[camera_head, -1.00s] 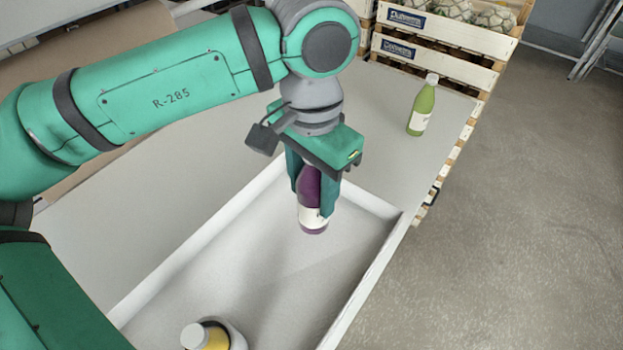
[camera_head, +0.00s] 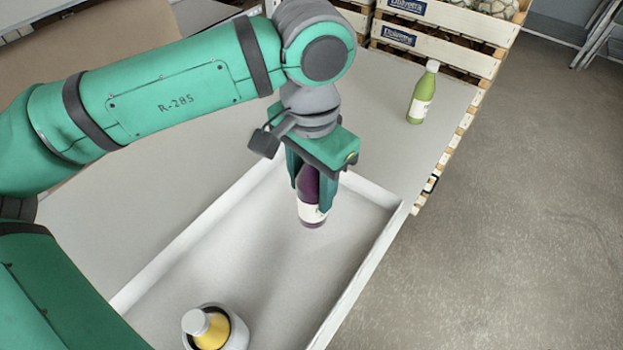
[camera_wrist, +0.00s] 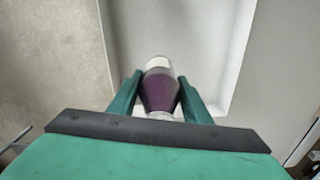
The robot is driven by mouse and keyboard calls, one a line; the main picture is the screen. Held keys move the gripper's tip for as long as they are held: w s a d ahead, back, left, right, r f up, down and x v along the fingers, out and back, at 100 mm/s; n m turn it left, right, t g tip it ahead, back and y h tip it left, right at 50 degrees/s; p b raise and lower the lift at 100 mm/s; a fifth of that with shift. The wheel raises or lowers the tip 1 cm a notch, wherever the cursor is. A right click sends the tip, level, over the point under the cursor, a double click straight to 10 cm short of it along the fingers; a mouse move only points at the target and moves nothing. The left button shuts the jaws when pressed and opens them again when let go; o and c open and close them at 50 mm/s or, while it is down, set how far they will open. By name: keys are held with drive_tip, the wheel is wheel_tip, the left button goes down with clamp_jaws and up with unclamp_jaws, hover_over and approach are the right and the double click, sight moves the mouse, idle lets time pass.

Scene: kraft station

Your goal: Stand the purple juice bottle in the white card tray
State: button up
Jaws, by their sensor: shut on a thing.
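The purple juice bottle (camera_head: 311,213) has a white label and hangs roughly upright between the fingers of my gripper (camera_head: 313,188). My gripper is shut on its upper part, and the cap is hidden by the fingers. The bottle is over the far end of the white card tray (camera_head: 190,240); I cannot tell whether its base touches the tray floor. In the wrist view the purple bottle (camera_wrist: 161,90) sits between the two green fingers (camera_wrist: 158,98), with the tray (camera_wrist: 215,50) beyond it.
A green bottle (camera_head: 421,95) stands on the grey table (camera_head: 390,140) beyond the tray. Wooden crates (camera_head: 440,40) stand at the back. The tray's middle is clear.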

sight(310, 173)
drive_tip(key=shift+s+a+f, duration=0.1)
drive_tip(key=shift+f, duration=4.4)
drive_tip(key=shift+f, duration=0.1)
drive_tip(key=o, duration=1.5)
drive_tip(key=shift+r, duration=2.35)
wheel_tip(310, 173, up, 2)
drive_tip(key=shift+r, duration=3.2)
